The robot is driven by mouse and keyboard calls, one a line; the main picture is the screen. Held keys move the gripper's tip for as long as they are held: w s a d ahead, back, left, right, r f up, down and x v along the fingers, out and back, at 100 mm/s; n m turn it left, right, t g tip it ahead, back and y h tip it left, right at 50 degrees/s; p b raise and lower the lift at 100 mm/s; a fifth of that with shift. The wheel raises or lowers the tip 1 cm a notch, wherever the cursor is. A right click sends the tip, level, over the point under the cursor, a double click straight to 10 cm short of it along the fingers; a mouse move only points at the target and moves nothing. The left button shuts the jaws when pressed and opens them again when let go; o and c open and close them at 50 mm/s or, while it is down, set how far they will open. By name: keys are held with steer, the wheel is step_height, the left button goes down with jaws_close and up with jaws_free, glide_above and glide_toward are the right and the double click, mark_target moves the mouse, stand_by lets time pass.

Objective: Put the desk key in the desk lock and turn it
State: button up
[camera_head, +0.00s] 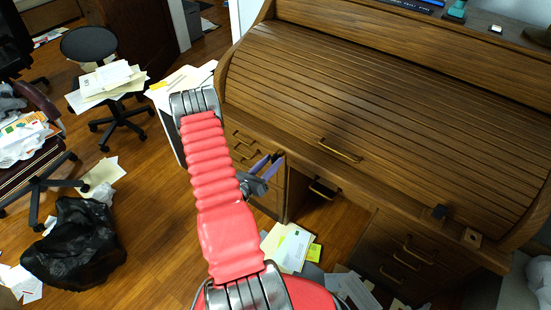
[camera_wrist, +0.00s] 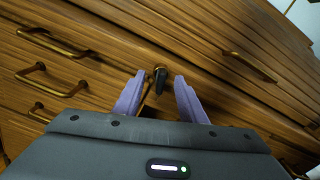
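In the wrist view, a small dark piece that looks like the head of the desk key (camera_wrist: 161,82) sits between my fingertips. It is at a round brass fitting that looks like the desk lock (camera_wrist: 158,70) on the wooden front. I cannot tell how deep the key is in it or how it is turned. My gripper (camera_wrist: 158,92) has two purple fingers spread apart, one on each side of the key, with a visible gap. In the head view my gripper (camera_head: 266,168) is in front of the desk's left drawers, and key and lock cannot be made out.
The roll-top desk (camera_head: 370,95) has a closed slatted cover. Drawer handles (camera_wrist: 50,40) stick out left of the lock in the wrist view, and another handle (camera_wrist: 250,66) is to the right. Papers (camera_head: 290,248) lie on the floor. A black bag (camera_head: 75,240) lies at the left.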

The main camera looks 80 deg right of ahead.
steer(key=shift+o, duration=0.4)
steer(key=shift+w+a, duration=0.1)
steer(key=shift+a, duration=0.05)
steer(key=shift+v, duration=2.85)
